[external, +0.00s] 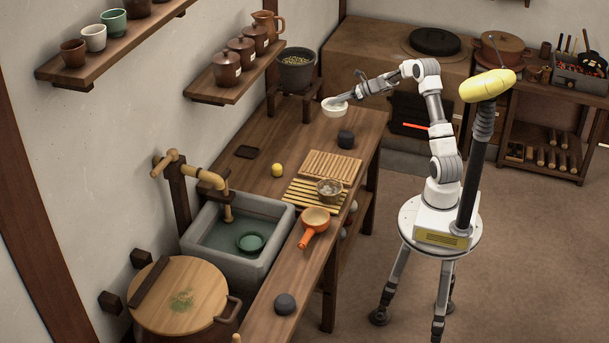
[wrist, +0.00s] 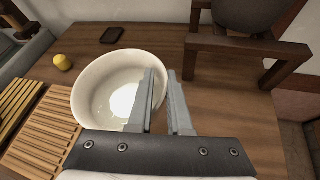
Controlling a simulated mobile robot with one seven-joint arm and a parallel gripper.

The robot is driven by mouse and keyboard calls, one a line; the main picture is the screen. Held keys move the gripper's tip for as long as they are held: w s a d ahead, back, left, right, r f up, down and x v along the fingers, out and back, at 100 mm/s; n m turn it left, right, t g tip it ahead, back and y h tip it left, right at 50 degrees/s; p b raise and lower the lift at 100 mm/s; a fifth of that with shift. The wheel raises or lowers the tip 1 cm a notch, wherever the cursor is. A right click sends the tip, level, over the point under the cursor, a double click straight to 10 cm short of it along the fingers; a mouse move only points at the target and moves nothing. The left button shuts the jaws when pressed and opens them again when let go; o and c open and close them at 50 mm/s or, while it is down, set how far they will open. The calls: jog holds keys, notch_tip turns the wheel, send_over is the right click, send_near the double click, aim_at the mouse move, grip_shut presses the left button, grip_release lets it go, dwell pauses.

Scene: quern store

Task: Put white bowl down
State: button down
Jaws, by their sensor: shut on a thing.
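The white bowl (external: 331,108) is at the far end of the wooden counter (external: 262,205) in the external view, upright and held above the wood. My gripper (external: 347,97) is shut on its right-hand rim. In the wrist view the white bowl (wrist: 92,88) looks empty, with a bright patch inside. One finger of my gripper (wrist: 163,76) is inside the wall and the other is outside. The lower edge of the bowl is hidden behind the gripper body. How far its base is from the wood is hard to tell.
A dark pot on a wooden stand (external: 295,72) is behind the bowl. A dark round object (external: 346,139), slatted boards (external: 332,166), a yellow object (external: 277,170) and a dark square coaster (external: 246,152) lie on the counter. Bare wood lies between the coaster and stand.

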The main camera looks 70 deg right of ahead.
aim_at(336, 116)
jog(key=w+a+f+b, duration=0.1)
jog(key=w+a+f, duration=0.1)
jog(key=w, duration=0.1)
jog(key=w+a+f+b, duration=0.1)
jog(key=w+a+f, duration=0.1)
jog(key=w, duration=0.1)
jog(key=w+a+f+b, duration=0.1)
jog(key=w+a+f, duration=0.1)
jog(key=w+f, duration=0.1)
jog(key=shift+w+a+b, duration=0.15)
jog(key=shift+w+b, duration=0.05)
jog(key=shift+b, duration=0.15)
jog(key=shift+f+b, duration=0.9)
jog(key=shift+f, duration=1.05)
jog(key=shift+f, duration=0.1)
jog(key=c, duration=0.8)
grip_release()
jog(key=shift+f, duration=0.1)
jog(key=shift+c, duration=0.2)
jog(key=shift+r, duration=0.2)
jog(key=shift+p+v, duration=1.7)
jog(key=shift+v, duration=4.35)
